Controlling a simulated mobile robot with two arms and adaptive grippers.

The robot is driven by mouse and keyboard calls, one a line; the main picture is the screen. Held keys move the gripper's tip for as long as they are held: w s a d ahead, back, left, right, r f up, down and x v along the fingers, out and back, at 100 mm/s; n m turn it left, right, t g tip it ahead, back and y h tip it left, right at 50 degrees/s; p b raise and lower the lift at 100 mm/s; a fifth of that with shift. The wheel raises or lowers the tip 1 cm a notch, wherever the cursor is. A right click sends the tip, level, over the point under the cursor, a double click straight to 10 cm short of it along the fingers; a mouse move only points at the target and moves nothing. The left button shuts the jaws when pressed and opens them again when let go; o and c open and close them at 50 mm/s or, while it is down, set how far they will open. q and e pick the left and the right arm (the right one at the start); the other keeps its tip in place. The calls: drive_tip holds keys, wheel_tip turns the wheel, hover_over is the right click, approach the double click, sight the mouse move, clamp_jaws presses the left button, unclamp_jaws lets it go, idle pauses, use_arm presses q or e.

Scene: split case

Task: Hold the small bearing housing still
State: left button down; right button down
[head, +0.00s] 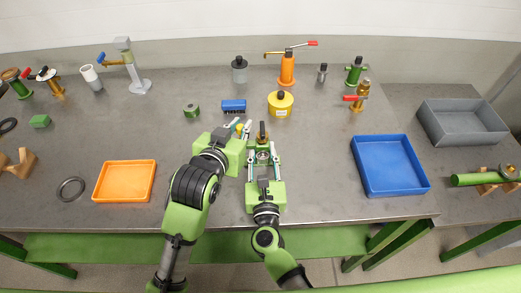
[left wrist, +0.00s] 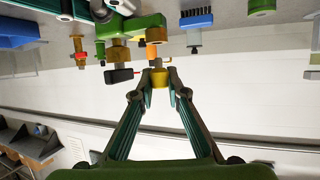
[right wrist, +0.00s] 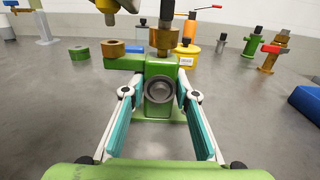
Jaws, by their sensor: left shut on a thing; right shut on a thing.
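The small bearing housing (right wrist: 160,112) is green with a grey ring bore, upright on the table in the right wrist view. In the head view the housing (head: 265,159) sits between the fingers of my right gripper (head: 262,152). That gripper (right wrist: 160,95) is shut on its two sides. A brass-coloured fitting (right wrist: 163,38) stands on top of the housing, and a second brass piece lies on its left arm. My left gripper (head: 241,130) is shut on a small yellow-brass piece (left wrist: 159,78), held up beside the housing. The housing's far side is hidden.
An orange tray (head: 125,201) lies left, a blue tray (head: 424,184) right. The table between the trays and my arms is mostly clear.

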use_arm(q)
drive_tip(key=shift+r, duration=0.9)
use_arm(e)
drive_tip(key=shift+s+f, duration=0.1)
drive_tip(key=shift+f, duration=0.4)
use_arm(q)
drive_tip(key=shift+a+r, duration=0.1)
drive_tip(key=w+a+r, duration=0.1)
drive_tip(key=a+r, duration=0.4)
drive_tip(key=a, duration=0.1)
drive_tip(key=shift+w+a, duration=0.15)
drive_tip(key=shift+a, duration=0.2)
drive_tip(key=shift+w+r+p, duration=0.1)
drive_tip(key=shift+r+p, duration=0.05)
drive_tip(key=shift+p, duration=0.15)
use_arm(e)
drive_tip(key=shift+r, duration=0.4)
use_arm(q)
drive_tip(key=shift+r, duration=0.15)
use_arm(e)
drive_tip(key=shift+w+r, duration=0.2)
drive_tip(key=shift+r, duration=0.3)
drive_tip(key=shift+r, duration=0.15)
